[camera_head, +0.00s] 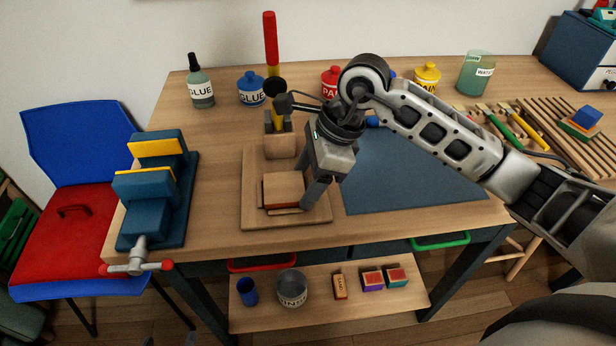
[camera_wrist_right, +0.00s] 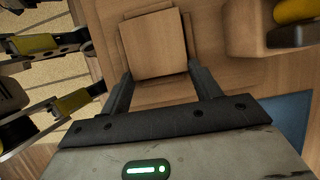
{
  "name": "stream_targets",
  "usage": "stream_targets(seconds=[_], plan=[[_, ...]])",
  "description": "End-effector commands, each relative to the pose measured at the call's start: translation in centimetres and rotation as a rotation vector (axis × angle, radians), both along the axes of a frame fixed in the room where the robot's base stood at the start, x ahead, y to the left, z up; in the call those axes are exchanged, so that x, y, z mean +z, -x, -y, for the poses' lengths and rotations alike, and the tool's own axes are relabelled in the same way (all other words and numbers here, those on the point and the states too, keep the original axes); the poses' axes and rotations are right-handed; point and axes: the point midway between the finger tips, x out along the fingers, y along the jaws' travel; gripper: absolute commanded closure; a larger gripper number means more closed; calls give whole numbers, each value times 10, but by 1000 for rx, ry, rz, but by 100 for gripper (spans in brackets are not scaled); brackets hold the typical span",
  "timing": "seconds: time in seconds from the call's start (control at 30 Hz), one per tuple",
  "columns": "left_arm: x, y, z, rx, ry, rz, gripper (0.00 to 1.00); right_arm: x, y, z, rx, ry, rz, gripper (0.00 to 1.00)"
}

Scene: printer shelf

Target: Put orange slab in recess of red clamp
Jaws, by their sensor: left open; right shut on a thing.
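My right gripper (camera_head: 318,182) is shut on a block-like slab (camera_head: 283,186), wood-brown on top with an orange-red front edge. The slab sits low over the wooden base board (camera_head: 252,215). The right wrist view shows the slab (camera_wrist_right: 157,45) between the two fingers, above thin wooden layers. I cannot tell if it is seated in a recess. An upright red-and-yellow handle (camera_head: 270,40) stands behind the board by a wooden post (camera_head: 281,146); I cannot tell whether this is the red clamp. Only the tips of my left gripper (camera_head: 169,341) show at the bottom edge, apart and empty.
A blue vise (camera_head: 152,200) with yellow jaws stands on the left of the table. A dark blue mat (camera_head: 410,180) lies to the right. Glue bottles and paint jars line the back. A slatted rack (camera_head: 570,135) is at far right. The table's front edge is close to the board.

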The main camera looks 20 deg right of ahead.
Motion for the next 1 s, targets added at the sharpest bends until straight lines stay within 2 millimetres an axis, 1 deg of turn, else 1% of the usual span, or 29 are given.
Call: stream_targets(seconds=[0.03, 0.2, 0.23, 0.27, 0.3, 0.77, 0.87, 0.93, 0.97, 1.0], plan=[[-1, -1, 0, 1, 4, 6, 39, -10, 2, 0, 2, 8, -9, 63], [3, -3, 1, 1, 11, 17, 39, -14, 2, 0, 2, 11, -13, 63], [3, -3, 1, 1, 11, 18, 39, -14, 3, 1, 2, 11, -15, 34], [4, -3, 1, 1, 11, 18, 39, -15, 3, 1, 1, 12, -15, 26], [4, -3, 1, 1, 11, 18, 39, -15, 3, 1, 2, 12, -16, 16], [4, -1, 1, 5, 12, 12, 39, -13, 4, 0, 4, 11, -23, 16], [9, 0, 0, 4, 4, 6, 39, -5, 4, 0, 5, 11, -24, 16], [15, 1, -1, 2, -9, 0, 39, 5, 5, -1, 5, 10, -24, 16], [6, 1, -1, 2, -13, -2, 39, 6, 4, 3, 6, 11, -20, 16], [4, 2, -1, 2, -13, -3, 39, 14, 4, 7, 5, 11, -16, 16]])
